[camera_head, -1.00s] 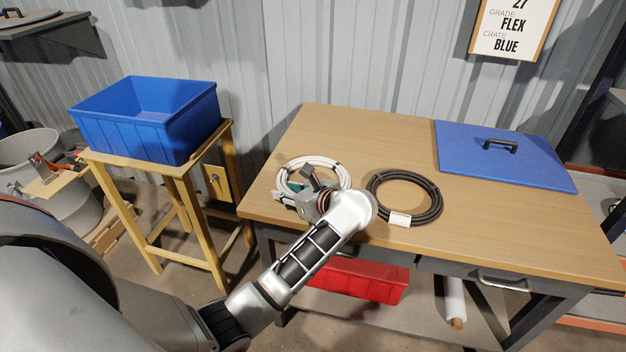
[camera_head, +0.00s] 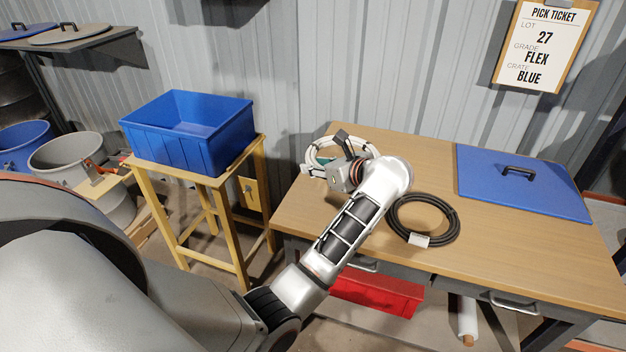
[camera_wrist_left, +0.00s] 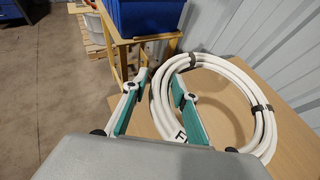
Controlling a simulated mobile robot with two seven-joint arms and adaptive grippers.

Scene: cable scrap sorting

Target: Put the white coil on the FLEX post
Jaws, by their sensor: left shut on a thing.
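My left gripper (camera_head: 327,168) is shut on the near left side of the white coil (camera_head: 311,153). In the left wrist view its green-padded fingers (camera_wrist_left: 158,82) straddle the strands of the coil (camera_wrist_left: 240,75). The coil has dark ties and a white tag with a letter, partly hidden by the gripper. In the head view it overlaps the back left edge of the table and seems raised off it. My wrist hides part of the ring. No post marked FLEX can be made out. My right gripper is not in view.
A black coil (camera_head: 398,220) with a white tag lies on the table (camera_head: 480,245), near a blue lid (camera_head: 550,190). An open blue crate (camera_head: 185,140) stands on a wooden stand (camera_head: 215,180) to the left. A pick ticket (camera_head: 545,45) on the wall reads FLEX, BLUE.

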